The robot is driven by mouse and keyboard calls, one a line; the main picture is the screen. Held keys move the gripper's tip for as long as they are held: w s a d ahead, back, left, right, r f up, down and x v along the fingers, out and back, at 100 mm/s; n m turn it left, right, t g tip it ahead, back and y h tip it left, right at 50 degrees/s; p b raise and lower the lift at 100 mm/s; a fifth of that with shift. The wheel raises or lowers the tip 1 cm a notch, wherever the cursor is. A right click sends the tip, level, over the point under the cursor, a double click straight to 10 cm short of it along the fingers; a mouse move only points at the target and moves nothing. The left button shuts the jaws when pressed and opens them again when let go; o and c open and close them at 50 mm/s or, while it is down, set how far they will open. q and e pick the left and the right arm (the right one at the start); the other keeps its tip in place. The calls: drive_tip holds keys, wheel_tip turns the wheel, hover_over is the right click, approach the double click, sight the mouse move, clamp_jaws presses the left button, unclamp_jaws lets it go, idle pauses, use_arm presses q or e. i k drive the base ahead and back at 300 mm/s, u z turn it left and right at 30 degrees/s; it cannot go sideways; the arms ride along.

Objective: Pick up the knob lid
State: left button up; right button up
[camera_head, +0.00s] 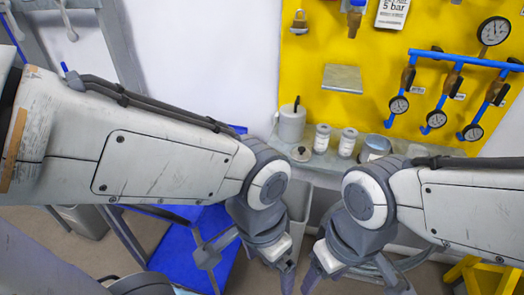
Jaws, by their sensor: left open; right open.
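The knob lid (301,154), a small round lid with a dark knob, lies on the grey shelf (325,160) at the foot of the yellow panel. It sits just in front of a grey canister. My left gripper (248,270) points down in front of and below the shelf, fingers apart and empty. My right gripper (352,276) is likewise low, to the right of the left one, with its fingers apart and nothing seen between them. Both are well apart from the lid. The lower picture edge cuts off part of the fingertips.
Beside the lid stand the grey canister (292,124), two small labelled jars (321,139) (347,143) and an open metal can (376,149). Blue pipes with gauges (435,119) hang on the yellow panel (340,40). A yellow stool (482,275) is at lower right.

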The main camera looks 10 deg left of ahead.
sight(299, 154)
drive_tip(key=z, duration=2.35)
drive_tip(key=k, duration=0.85)
drive_tip(key=u, duration=1.15)
drive_tip(key=i, duration=1)
drive_tip(key=u, duration=0.05)
